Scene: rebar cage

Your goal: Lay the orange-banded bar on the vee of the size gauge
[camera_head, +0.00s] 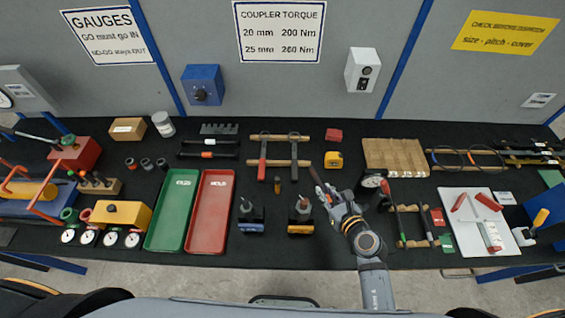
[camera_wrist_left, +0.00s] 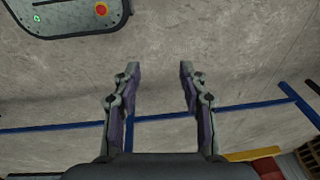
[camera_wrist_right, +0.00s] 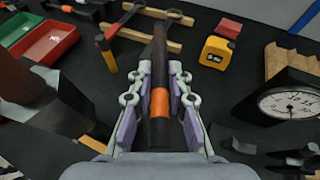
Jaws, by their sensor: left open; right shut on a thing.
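The orange-banded bar (camera_wrist_right: 159,103) is dark, with one orange band, and stands between the fingers of my right gripper (camera_wrist_right: 157,90), which is shut on it around the band. In the head view the bar (camera_head: 316,176) points up and left from my right gripper (camera_head: 332,196), above the mat. The size gauge (camera_wrist_right: 290,100) appears to be the black block with a white dial, right of the gripper and apart from the bar. It also shows in the head view (camera_head: 372,180); its vee is not clear. My left gripper (camera_wrist_left: 159,85) is open and empty, off the bench.
A yellow tape measure (camera_head: 333,160) lies behind the right gripper. Red-handled and dark tools (camera_head: 263,158) lie on wooden rests to the left. A small rack with bars (camera_head: 410,226) stands right of my right arm. A red tray (camera_head: 210,212) and green tray (camera_head: 172,212) lie left.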

